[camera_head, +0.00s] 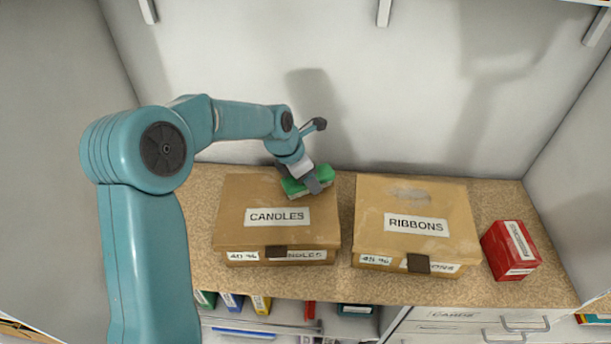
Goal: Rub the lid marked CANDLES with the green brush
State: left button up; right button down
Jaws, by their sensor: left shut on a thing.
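The box with the lid marked CANDLES (240,197) stands on the shelf, left of the middle. My left gripper (313,184) is shut on the green brush (293,187). The brush is at the back right part of the CANDLES lid, with its pale underside facing down. It looks to be on the lid or just above it; I cannot tell if it touches. The gripper hides part of the brush. My right gripper is not in view.
A box marked RIBBONS (455,215) stands close to the right, with a pale patch on its lid. A red box (510,250) is farther right. Drawers and binders show below the speckled shelf (345,283). A wall is close behind the boxes.

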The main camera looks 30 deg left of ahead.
aim_at(292, 180)
pick_arm(q)
jog(key=shift+s+a+f, duration=0.15)
jog(key=shift+s+a, duration=0.45)
jog(key=shift+a, duration=0.15)
jog(key=shift+s+a+f, duration=0.15)
jog(key=shift+s+a, duration=0.4)
jog(key=shift+a, duration=0.25)
jog(key=shift+c, duration=0.4)
jog(key=shift+s+a+r, duration=0.1)
jog(key=shift+s+a, duration=0.6)
jog(key=shift+a, duration=0.35)
jog(key=shift+s+a, duration=0.75)
jog(key=shift+a, duration=0.3)
jog(key=shift+s+a+r, duration=0.1)
jog(key=shift+s+a, duration=0.6)
jog(key=shift+a, duration=0.35)
notch_tip(292, 180, up, 2)
jog(key=shift+w+r, duration=0.1)
jog(key=shift+r, duration=2)
